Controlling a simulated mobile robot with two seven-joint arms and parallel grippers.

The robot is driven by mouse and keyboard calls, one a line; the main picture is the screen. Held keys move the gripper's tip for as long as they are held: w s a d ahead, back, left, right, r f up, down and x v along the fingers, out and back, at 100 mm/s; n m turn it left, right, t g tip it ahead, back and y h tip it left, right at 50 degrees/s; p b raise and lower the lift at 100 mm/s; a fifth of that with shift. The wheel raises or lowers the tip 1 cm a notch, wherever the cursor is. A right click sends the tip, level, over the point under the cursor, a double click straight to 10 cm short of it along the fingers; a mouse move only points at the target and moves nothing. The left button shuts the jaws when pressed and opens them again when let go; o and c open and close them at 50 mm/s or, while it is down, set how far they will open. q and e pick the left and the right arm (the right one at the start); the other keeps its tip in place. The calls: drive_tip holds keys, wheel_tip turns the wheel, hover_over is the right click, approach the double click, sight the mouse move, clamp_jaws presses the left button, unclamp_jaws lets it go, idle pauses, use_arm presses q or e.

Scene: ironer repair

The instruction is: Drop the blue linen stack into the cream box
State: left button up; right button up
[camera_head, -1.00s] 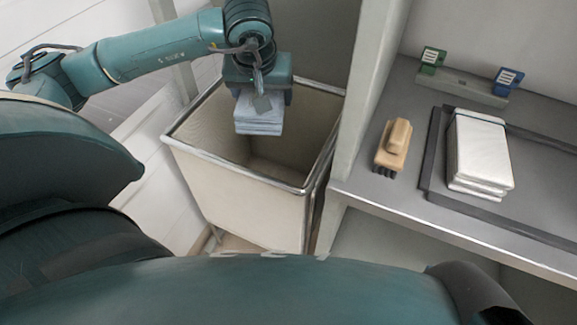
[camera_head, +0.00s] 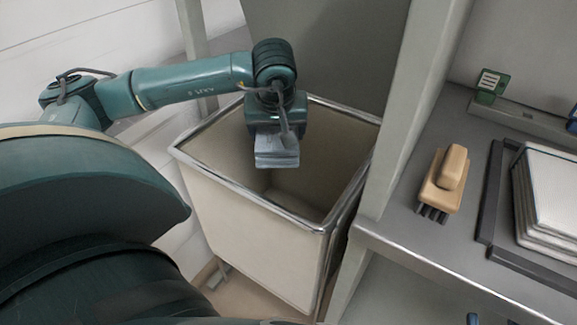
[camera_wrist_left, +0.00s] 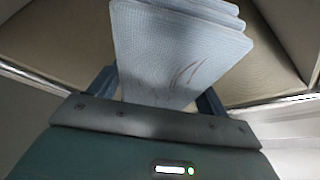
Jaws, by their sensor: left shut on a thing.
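The blue linen stack (camera_head: 277,152) is pale blue and folded in layers. My left gripper (camera_head: 276,133) is shut on it and holds it over the open top of the cream box (camera_head: 245,230). In the left wrist view the stack (camera_wrist_left: 178,50) sits between the two fingers of my left gripper (camera_wrist_left: 157,90), with reddish-brown marks on its face. The cream box is a tall bin with a metal rim, and its inside looks empty where I can see it. My right gripper is not in view.
A grey counter (camera_head: 400,235) stands right of the box, behind an upright post (camera_head: 400,120).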

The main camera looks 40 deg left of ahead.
use_arm(q)
drive_tip(key=o, duration=1.1)
drive_tip(key=shift+f, duration=0.1)
drive_tip(key=shift+d+r, duration=0.1)
drive_tip(key=shift+r, duration=0.3)
drive_tip(key=p+v, duration=0.3)
drive_tip(key=v, duration=0.8)
drive_tip(key=shift+s+r+p, duration=0.15)
drive_tip(key=shift+p, duration=0.25)
drive_tip(key=shift+s+d+r, duration=0.15)
drive_tip(key=shift+s+r, duration=0.1)
drive_tip(key=shift+r, duration=0.2)
use_arm(e)
drive_tip(key=shift+w+d+m+g+h, duration=0.2)
drive_tip(key=shift+d+m+g+h, duration=0.65)
drive_tip(key=shift+h, duration=0.35)
drive_tip(key=shift+a, duration=0.1)
